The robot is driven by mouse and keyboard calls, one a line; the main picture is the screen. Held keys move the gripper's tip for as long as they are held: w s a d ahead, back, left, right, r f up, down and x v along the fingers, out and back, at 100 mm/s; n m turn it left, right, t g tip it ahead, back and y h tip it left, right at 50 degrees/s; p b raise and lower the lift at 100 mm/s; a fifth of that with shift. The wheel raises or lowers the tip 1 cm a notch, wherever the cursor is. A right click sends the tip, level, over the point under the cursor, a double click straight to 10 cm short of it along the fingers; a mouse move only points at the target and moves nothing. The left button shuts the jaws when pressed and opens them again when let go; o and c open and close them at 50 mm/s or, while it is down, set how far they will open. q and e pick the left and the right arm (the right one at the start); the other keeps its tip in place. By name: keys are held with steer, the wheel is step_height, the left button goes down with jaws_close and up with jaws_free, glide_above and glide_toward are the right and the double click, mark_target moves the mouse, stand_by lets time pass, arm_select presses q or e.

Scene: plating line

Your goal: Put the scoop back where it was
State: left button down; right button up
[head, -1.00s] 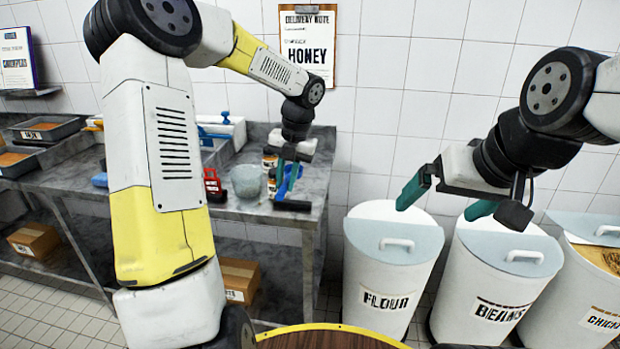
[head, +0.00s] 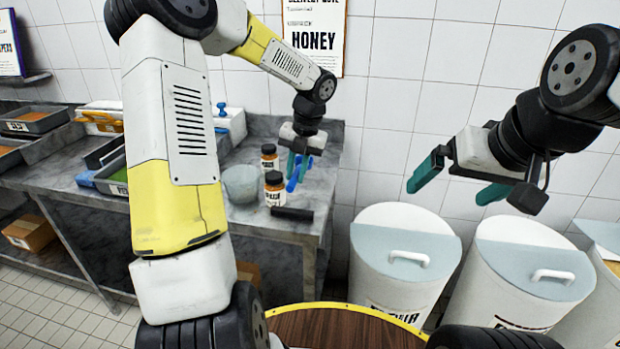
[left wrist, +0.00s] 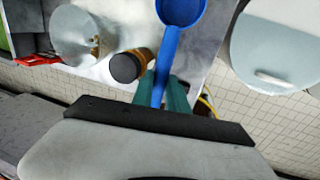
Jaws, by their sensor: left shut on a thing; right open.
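A blue scoop (left wrist: 181,12) shows in the left wrist view, with its handle running down between the green fingers of my left gripper (left wrist: 161,92). My left gripper (head: 300,168) is shut on the handle, above the right end of the grey marble counter in the head view. The scoop (head: 293,183) is partly hidden by the fingers there. I cannot tell whether its bowl touches the counter. My right gripper (head: 458,182) is open and empty, in the air above the white bins.
A black bar-like object (head: 292,214) lies near the counter's front edge. Lidded white bins (head: 400,280) stand right of the counter. Trays (head: 38,118) sit at the far left.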

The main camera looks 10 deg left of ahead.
arm_select(q)
steer(key=shift+d+x, duration=0.2)
steer(key=shift+x, duration=0.9)
steer(key=shift+d+x, duration=0.25)
steer(key=shift+x, duration=0.8)
steer(key=shift+d+x, duration=0.2)
steer(key=shift+x, duration=0.9)
steer(key=shift+f, duration=0.15)
steer(key=c, duration=1.6)
jaws_free()
steer(key=shift+f, duration=0.1)
